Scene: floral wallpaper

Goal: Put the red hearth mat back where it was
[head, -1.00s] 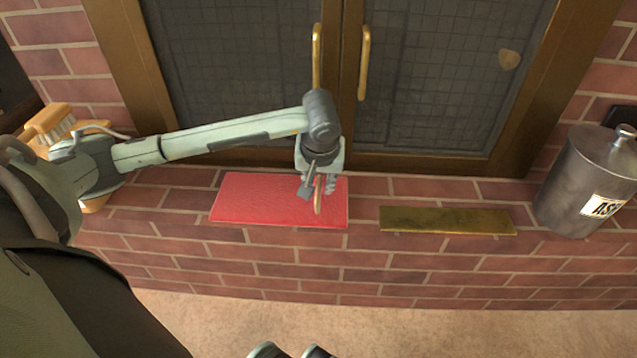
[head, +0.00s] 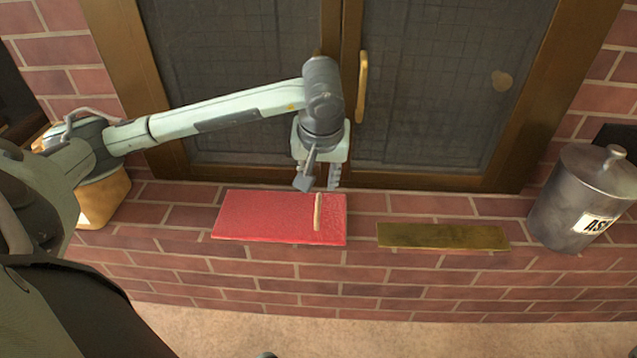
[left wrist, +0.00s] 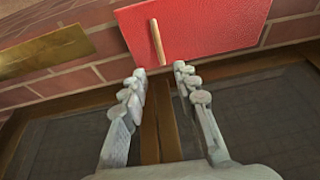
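The red hearth mat (head: 265,217) lies flat on the brick hearth in front of the fireplace doors, left of a brass plate (head: 443,237). A pale wooden bar (head: 318,212) stands out on its right part. In the left wrist view the mat (left wrist: 215,28) and the bar (left wrist: 157,42) show beyond my fingertips. My left gripper (head: 318,186) is at the mat's back edge, above it. Its fingers (left wrist: 160,72) are apart with nothing between them, clear of the bar.
A metal ash can (head: 570,205) stands at the right end of the hearth. A wooden holder (head: 103,197) stands at the left, partly behind my left arm. Door handles (head: 363,85) stick out near my left wrist. Bare brick lies in front of the mat.

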